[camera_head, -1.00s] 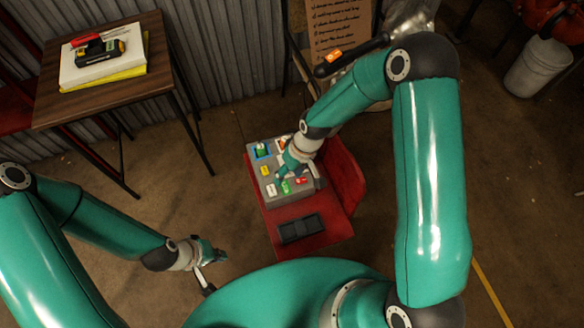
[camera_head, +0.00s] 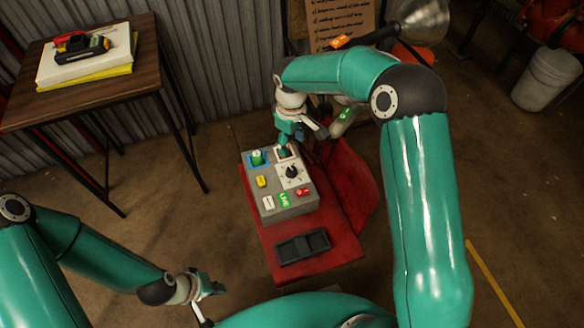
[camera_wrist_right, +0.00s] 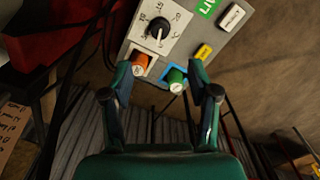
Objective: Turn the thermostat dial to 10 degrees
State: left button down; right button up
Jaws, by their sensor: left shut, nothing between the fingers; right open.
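The thermostat dial (camera_head: 291,171) is a black knob with a white pointer on a white plate, on top of a grey control box (camera_head: 297,210). In the right wrist view the dial (camera_wrist_right: 158,29) shows with marks around it, beyond the fingertips. My right gripper (camera_head: 285,147) is over the far edge of the box, behind the dial. In the right wrist view its fingers (camera_wrist_right: 160,78) are open, with an orange knob (camera_wrist_right: 140,62) and a green knob (camera_wrist_right: 176,80) between and beyond them. My left gripper (camera_head: 217,287) is shut and empty, low at the left, away from the box.
The box stands on a red chair-like seat (camera_head: 345,248) with a black tray (camera_head: 302,247) in front. Yellow (camera_head: 261,181), white (camera_head: 268,203), green (camera_head: 284,200) and red (camera_head: 303,192) parts sit on the box. A wooden table (camera_head: 140,70) stands at the left.

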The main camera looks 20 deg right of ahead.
aim_at(292, 169)
notch_tip(292, 169, down, 12)
jog(key=shift+f+b, duration=0.1)
jog(key=shift+b, duration=0.65)
jog(key=c, duration=1)
jog(key=shift+d, duration=0.2)
grip_shut()
jog(key=shift+a, duration=0.1)
jog(key=shift+m, duration=0.3)
